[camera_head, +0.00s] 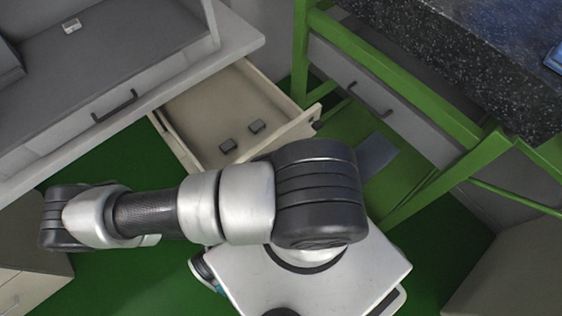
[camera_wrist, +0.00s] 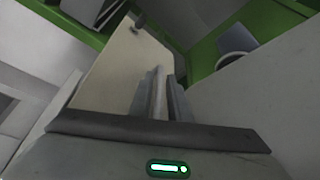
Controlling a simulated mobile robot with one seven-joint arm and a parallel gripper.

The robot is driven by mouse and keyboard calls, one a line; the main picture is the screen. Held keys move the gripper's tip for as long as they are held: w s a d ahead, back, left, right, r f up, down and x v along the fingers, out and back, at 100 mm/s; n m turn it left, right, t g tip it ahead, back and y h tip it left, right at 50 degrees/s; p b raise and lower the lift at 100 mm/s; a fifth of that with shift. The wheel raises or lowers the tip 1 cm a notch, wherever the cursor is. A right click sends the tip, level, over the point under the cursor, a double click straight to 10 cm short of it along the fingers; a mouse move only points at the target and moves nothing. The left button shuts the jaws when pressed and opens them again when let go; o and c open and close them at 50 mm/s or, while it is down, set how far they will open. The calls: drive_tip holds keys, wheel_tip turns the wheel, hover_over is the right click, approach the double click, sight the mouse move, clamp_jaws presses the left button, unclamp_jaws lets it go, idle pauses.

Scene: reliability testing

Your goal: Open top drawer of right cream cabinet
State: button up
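A cream drawer (camera_head: 205,110) stands pulled out from under the grey desk in the head view. Two small dark grey blocks (camera_head: 242,136) lie in it. Its front panel (camera_head: 283,133) is partly hidden behind my arm, with a dark handle piece (camera_head: 316,112) at the far end. The cabinet body is mostly hidden under the desk. My gripper is hidden in the head view. In the wrist view, my gripper's fingers (camera_wrist: 160,98) stand beside a cream panel (camera_wrist: 118,66), with a narrow pale strip between them. I cannot tell whether they clamp it.
The grey desk (camera_head: 190,72) has its own closed drawer with a dark handle (camera_head: 114,106). A green-framed bench (camera_head: 302,62) with a dark speckled top stands at the right, close to the open drawer. Another cream cabinet (camera_head: 28,262) is at lower left. The floor is green.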

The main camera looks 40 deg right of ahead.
idle(0.4)
drive_tip(key=v, duration=1.7)
drive_tip(key=shift+r, duration=0.15)
drive_tip(key=shift+s+a, duration=0.1)
drive_tip(key=shift+a, duration=0.05)
